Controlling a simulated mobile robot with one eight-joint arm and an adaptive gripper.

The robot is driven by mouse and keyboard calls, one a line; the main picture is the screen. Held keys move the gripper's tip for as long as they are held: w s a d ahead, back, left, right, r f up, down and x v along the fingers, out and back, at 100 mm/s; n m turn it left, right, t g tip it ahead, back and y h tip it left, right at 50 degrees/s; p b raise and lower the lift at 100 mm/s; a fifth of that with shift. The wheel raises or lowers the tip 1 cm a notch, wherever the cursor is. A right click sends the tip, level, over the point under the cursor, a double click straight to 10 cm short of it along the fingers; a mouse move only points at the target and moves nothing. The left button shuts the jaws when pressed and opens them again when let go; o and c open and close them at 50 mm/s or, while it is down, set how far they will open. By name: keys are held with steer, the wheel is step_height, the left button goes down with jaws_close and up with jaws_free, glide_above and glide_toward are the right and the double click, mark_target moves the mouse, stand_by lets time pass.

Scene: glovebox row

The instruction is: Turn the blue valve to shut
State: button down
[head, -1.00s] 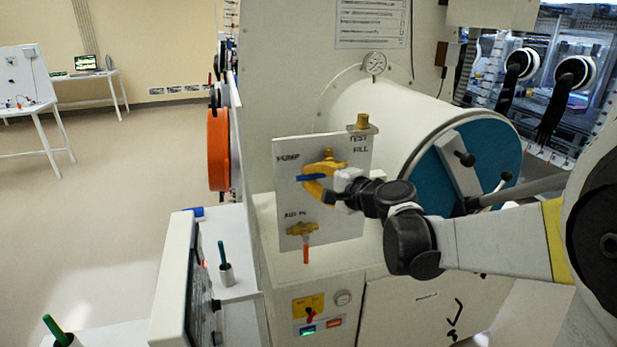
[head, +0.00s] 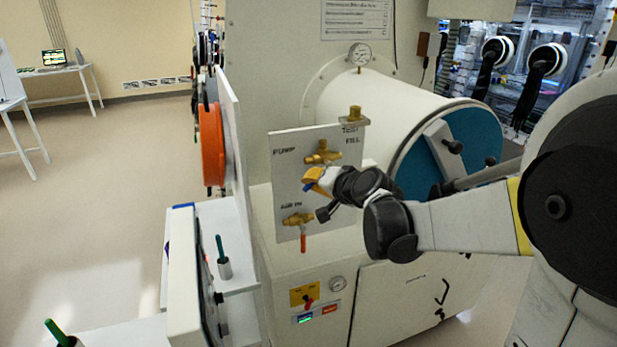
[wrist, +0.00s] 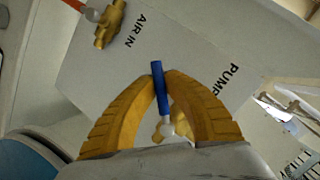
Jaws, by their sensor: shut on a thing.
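The pump valve's brass body (head: 322,153) sits on the white panel (head: 283,170) beside the PUMP label. Its blue handle (head: 308,187) is mostly hidden by my gripper in the head view; a small blue part shows at the fingertips. My gripper (head: 314,180), with yellow fingers, is just below the valve body. In the wrist view, my gripper's fingertips (wrist: 162,78) are shut around the blue handle (wrist: 157,69), one finger on each side. The handle's end sticks out past the tips, and its white stem lies between the fingers. The exact handle angle is hard to read.
A brass AIR IN valve (head: 298,219) with an orange handle is close below my gripper. A brass fitting (head: 354,114) tops the panel. The white cylinder (head: 385,105) stands behind it. A screen unit (head: 183,270) juts out at the lower left. Open floor lies further left.

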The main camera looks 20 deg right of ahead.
steer(key=shift+d+f+n+h+b, duration=0.15)
steer(key=shift+d+f+n+h, duration=0.15)
steer(key=shift+d+n+h, duration=0.55)
steer(key=shift+d+f+n+h+b, duration=0.25)
steer(key=shift+d+n+h, duration=0.4)
steer(key=shift+n, duration=0.35)
steer(key=shift+d+f+n+h+b, duration=0.1)
steer(key=shift+d+f+n+h, duration=0.25)
steer(key=shift+d+n+h, duration=0.4)
steer(key=shift+a+n, duration=0.15)
steer(key=shift+n, duration=0.15)
steer(key=c, duration=1.4)
jaws_free()
steer(key=shift+c, duration=0.2)
steer(key=v, duration=1.2)
